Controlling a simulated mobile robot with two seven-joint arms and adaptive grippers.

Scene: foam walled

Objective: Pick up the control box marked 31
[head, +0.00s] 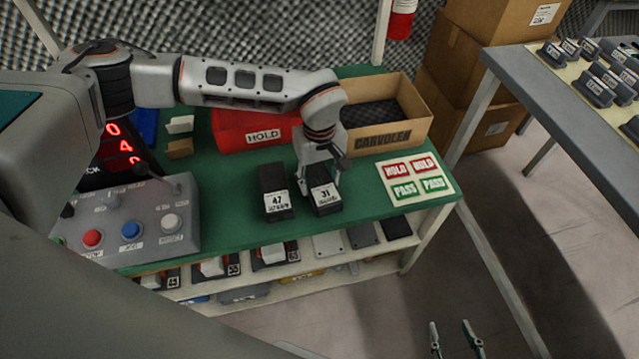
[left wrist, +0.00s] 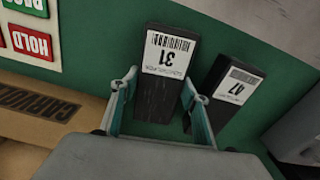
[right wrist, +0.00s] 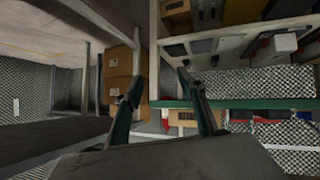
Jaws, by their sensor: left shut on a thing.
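The black control box marked 31 (head: 325,198) is on the green bench top, its white label facing up. It also shows in the left wrist view (left wrist: 155,105). My left gripper (head: 322,178) reaches down over it from behind, and its fingers (left wrist: 164,92) are shut on its two sides. I cannot tell whether the box is clear of the bench. The control box marked 47 (head: 276,202) lies just to its left in the head view and is close to one finger in the left wrist view (left wrist: 229,90). My right gripper (head: 455,338) is open and empty, away from the bench.
Behind the boxes stand a red HOLD bin (head: 230,128) and a cardboard CARVOLEN box (head: 420,112). A HOLD/PASS card (head: 414,179) lies to the right. A button panel (head: 130,218) is at the left. A shelf (head: 375,262) below holds several more boxes.

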